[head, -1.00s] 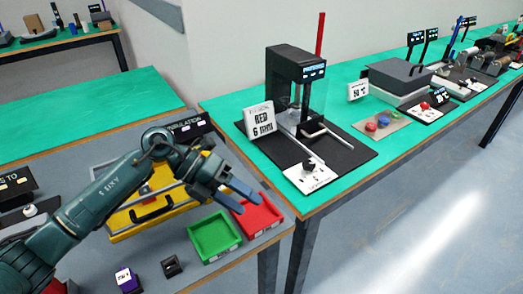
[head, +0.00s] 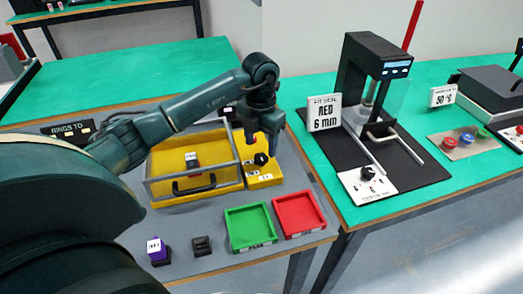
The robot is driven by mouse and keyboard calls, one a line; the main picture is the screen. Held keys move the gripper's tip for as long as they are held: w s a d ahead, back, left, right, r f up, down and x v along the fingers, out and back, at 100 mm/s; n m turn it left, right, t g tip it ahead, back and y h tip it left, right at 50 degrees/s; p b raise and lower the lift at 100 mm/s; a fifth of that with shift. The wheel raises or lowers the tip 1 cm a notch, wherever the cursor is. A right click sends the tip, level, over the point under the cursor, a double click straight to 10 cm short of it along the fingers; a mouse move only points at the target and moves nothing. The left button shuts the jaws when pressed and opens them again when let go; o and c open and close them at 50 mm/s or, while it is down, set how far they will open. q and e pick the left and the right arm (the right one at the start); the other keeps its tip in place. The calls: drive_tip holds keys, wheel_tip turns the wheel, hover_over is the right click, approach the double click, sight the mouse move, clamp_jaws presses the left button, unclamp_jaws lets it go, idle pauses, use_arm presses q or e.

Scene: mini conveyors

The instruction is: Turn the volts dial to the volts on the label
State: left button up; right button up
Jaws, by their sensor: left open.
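A black dial (head: 261,158) sits on a small yellow panel (head: 266,178) at the right end of a yellow tray-like unit (head: 165,165). I take it for the volts dial; its marks are too small to read. My left gripper (head: 262,144) is open and points down just above the dial, with nothing visible between the fingers. A small block with a white top (head: 192,159) lies inside the yellow unit. A purple block with a white printed label (head: 155,248) stands near the front; I cannot read the label. My right gripper is not in view.
A green tray (head: 250,245) and a red tray (head: 322,232) lie in front of the dial. A small black holder (head: 201,246) stands left of them.

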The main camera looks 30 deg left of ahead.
sight(261, 157)
use_arm(q)
drive_tip(key=shift+f, duration=1.95)
drive_tip(key=shift+c, duration=0.4)
drive_tip(key=c, duration=0.9)
